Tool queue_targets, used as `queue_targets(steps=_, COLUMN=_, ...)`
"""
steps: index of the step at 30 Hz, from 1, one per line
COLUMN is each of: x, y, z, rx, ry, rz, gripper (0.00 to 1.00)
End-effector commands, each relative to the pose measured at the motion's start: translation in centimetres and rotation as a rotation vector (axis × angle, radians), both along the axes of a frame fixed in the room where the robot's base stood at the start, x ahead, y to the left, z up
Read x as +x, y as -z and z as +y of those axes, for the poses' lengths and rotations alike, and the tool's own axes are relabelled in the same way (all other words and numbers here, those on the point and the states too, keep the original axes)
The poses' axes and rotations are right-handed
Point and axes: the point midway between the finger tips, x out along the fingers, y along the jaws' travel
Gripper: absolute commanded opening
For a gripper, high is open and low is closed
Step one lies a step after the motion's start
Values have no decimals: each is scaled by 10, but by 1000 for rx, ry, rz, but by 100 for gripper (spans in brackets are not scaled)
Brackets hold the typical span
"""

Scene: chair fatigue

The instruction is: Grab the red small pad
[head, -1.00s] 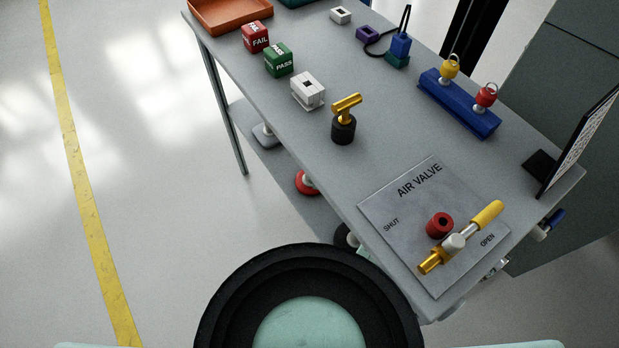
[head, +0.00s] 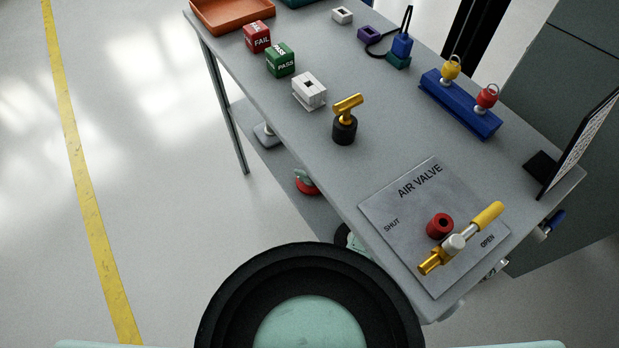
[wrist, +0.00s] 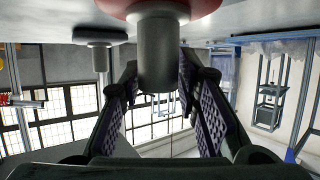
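The red pad (head: 308,187) is a round red disc on the low shelf under the table's left edge, partly covered in the head view by a pale part of my arm or gripper. In the wrist view, the red disc (wrist: 160,8) shows at the top edge with its grey cylindrical stem (wrist: 157,55). My gripper (wrist: 158,75) is open, with one dark, ridged finger on each side of the stem. Whether either finger touches the stem is hard to tell.
A grey pad (head: 267,136) stands farther back on the low shelf (head: 262,165); its stem also shows left in the wrist view (wrist: 100,52). The table (head: 400,135) overhangs the shelf. On it are blocks, a gold-handled piece and the air valve plate (head: 400,205).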

Motion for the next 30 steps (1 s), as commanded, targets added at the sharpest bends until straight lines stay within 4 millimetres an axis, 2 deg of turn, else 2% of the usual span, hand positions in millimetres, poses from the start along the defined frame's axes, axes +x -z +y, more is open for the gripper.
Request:
queue_targets(steps=2, x=0, y=0, z=0, rx=0, ry=0, rz=0, gripper=22)
queue_targets(steps=12, x=0, y=0, z=0, rx=0, ry=0, rz=0, gripper=0)
queue_targets(steps=30, x=0, y=-1, z=0, rx=0, ry=1, rz=-1, gripper=0)
